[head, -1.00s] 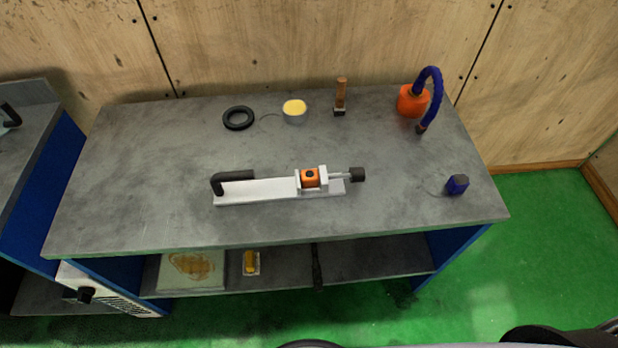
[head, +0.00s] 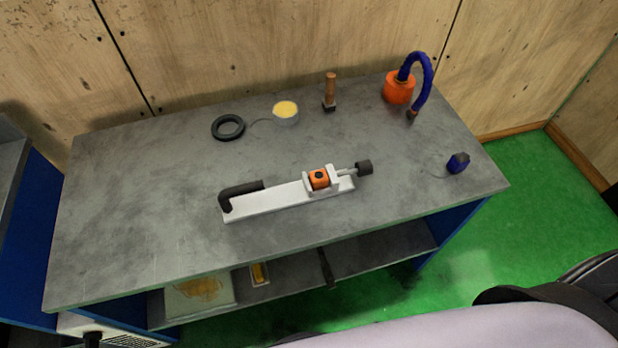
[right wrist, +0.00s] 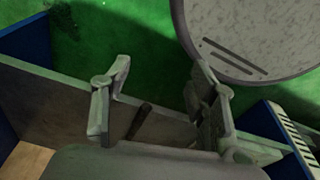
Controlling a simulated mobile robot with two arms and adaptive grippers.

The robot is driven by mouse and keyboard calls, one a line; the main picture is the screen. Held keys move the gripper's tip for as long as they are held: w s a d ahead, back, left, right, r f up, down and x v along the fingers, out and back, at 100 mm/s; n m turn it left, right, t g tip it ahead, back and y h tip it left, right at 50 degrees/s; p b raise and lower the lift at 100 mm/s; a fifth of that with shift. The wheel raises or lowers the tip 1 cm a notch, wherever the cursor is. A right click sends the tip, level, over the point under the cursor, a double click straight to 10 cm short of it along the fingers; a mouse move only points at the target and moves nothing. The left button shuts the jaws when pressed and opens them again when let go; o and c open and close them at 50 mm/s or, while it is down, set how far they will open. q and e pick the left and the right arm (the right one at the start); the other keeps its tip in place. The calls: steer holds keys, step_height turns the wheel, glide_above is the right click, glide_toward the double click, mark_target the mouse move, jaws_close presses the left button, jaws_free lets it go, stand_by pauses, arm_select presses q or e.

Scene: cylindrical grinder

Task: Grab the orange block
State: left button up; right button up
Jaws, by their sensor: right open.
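The orange block (head: 319,179) sits clamped or seated between the white jaws of a white vise-like fixture (head: 270,199) on the grey workbench. It has a dark round spot on its top. The fixture has a black bent handle at its left end and a black knob at its right end. My right gripper (right wrist: 160,95) shows in the right wrist view, open and empty, with its fingers wide apart; the bench's lower shelf and green floor show beyond it. My left gripper is in neither view. The orange block is not visible in the right wrist view.
On the workbench (head: 130,210) are a black ring (head: 228,127), a yellow-topped tin (head: 286,112), a wooden-handled hammer (head: 330,92), an orange container with a blue hose (head: 399,88) and a small blue object (head: 458,163). The bench is clear in front of the fixture.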

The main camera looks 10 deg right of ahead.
steer(key=w+a+r, duration=0.2)
steer(key=w+r, duration=0.8)
steer(key=r, duration=0.3)
steer(key=w+a+r+t, duration=0.1)
steer(key=w+r, duration=0.1)
steer(key=r, duration=0.9)
steer(key=w+a+r+t, duration=0.1)
steer(key=w+r, duration=0.2)
steer(key=r, duration=0.7)
steer(key=w+a+r+n+g+y, duration=0.1)
steer(key=w+a+r+n+y, duration=0.2)
steer(key=w+a+r+n, duration=0.7)
step_height(320, 180, up, 12)
steer(key=n+g+h, duration=0.3)
steer(key=n, duration=0.3)
glide_above(319, 175)
step_height(319, 175, down, 11)
steer(key=shift+s+a+f+p, duration=0.1)
steer(key=shift+f+p, duration=0.05)
steer(key=shift+p, duration=0.85)
steer(key=shift+f+p, duration=0.4)
steer(key=shift+f, duration=0.25)
step_height(319, 175, down, 4)
steer(key=shift+f+p, duration=0.1)
steer(key=shift+p, duration=0.4)
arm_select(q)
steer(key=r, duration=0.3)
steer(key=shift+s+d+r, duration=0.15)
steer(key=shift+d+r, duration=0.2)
